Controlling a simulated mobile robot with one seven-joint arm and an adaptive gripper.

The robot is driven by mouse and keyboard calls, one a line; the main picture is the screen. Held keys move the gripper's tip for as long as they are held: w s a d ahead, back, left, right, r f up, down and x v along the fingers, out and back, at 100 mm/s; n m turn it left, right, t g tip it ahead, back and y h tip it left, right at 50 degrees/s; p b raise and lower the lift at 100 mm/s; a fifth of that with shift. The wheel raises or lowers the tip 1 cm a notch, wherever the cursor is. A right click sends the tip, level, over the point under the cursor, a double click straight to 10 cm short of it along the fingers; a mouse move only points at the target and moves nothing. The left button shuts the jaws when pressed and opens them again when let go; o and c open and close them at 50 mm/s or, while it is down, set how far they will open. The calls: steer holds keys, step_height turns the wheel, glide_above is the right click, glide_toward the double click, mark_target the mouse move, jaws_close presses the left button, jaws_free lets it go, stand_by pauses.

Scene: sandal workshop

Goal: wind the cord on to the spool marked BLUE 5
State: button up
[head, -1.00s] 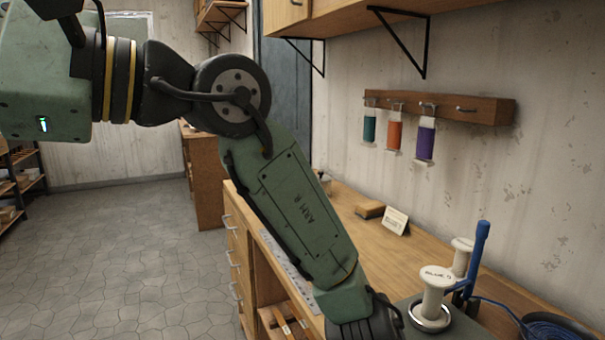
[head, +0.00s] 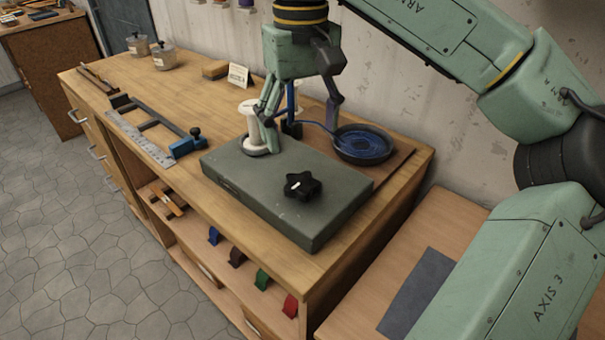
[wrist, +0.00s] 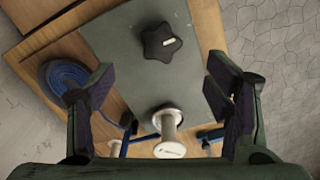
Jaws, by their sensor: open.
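A white spool (head: 254,134) stands upright on a metal seat at the corner of a grey box (head: 330,213). Its top shows in the wrist view (wrist: 171,150), where the print is too small to read. My gripper (head: 300,118) is open and points down by the spool; its left finger partly covers the spool in the head view. In the wrist view the spool appears between the spread fingers (wrist: 160,80), with nothing gripped. Blue cord (head: 362,145) lies coiled in a dark round dish (head: 345,157) and a strand runs to a blue post (head: 290,103).
A black star knob (head: 302,186) sits on the grey box. A second white spool (head: 246,106) stands behind the first. A card (head: 238,76), a blue clamp (head: 187,143), a steel ruler (head: 140,139) and two jars (head: 163,56) are on the bench. Floor at left is clear.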

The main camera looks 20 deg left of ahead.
mark_target(300, 182)
step_height(300, 182, down, 10)
steer(key=shift+a+p, duration=0.1)
steer(key=shift+p, duration=0.4)
steer(key=shift+c, duration=0.3)
steer(key=c, duration=1.1)
